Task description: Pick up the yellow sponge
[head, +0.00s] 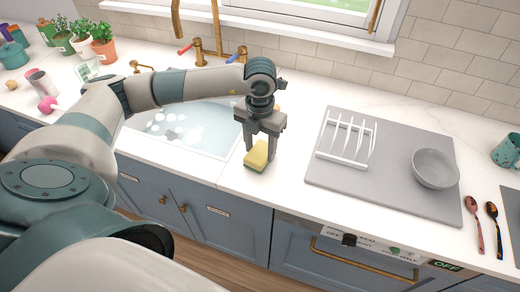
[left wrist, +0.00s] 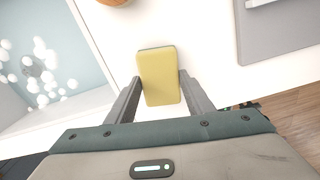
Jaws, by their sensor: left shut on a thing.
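The yellow sponge (head: 257,157) is at the counter's front part, just right of the sink, in the head view. My left gripper (head: 260,150) points down over it with a finger on each side. In the left wrist view the sponge (left wrist: 159,77) lies between the two fingers of my left gripper (left wrist: 157,88), which is shut on it. Its green-grey underside shows as a thin edge at the far end. Whether the sponge touches the counter I cannot tell. My right gripper is not in view.
The sink (head: 190,128) with suds is left of the gripper, with a brass tap (head: 205,50) behind it. A grey mat (head: 392,188) with a white rack (head: 347,138) and a grey bowl (head: 435,169) lies to the right. Bare counter (head: 290,120) separates sponge and mat.

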